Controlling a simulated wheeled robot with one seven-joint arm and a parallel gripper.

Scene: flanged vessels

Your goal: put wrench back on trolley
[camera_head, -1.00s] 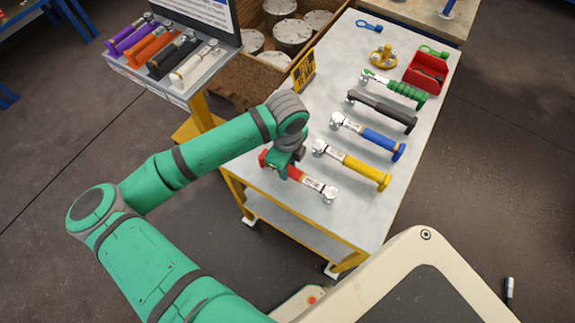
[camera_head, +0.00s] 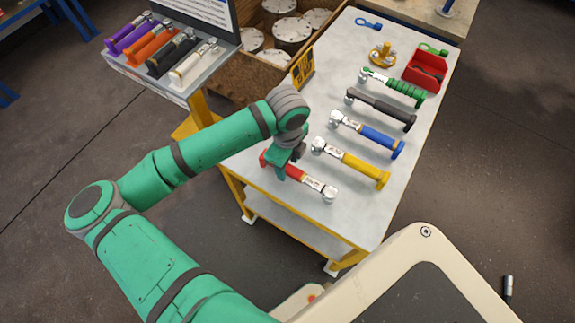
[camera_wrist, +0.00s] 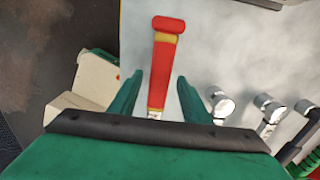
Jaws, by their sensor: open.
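The red wrench (camera_head: 312,183) lies on the grey top of the trolley (camera_head: 345,215), near its front left edge. Its red handle (camera_wrist: 162,70) shows between my fingers in the wrist view, and its silver head points right in the head view. My gripper (camera_head: 280,170) is over the handle and partly hides it. In the wrist view my gripper (camera_wrist: 160,92) is open, with one green finger on each side of the handle and gaps between. The wrench's head is hidden there.
A yellow wrench (camera_head: 352,165), blue wrench (camera_head: 368,135), black wrench (camera_head: 382,108) and green wrench (camera_head: 395,85) lie in a row beyond. A red tray (camera_head: 425,72) and brass flanged part (camera_head: 382,55) are farther back. A yellow sign (camera_head: 303,68) stands at the left edge.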

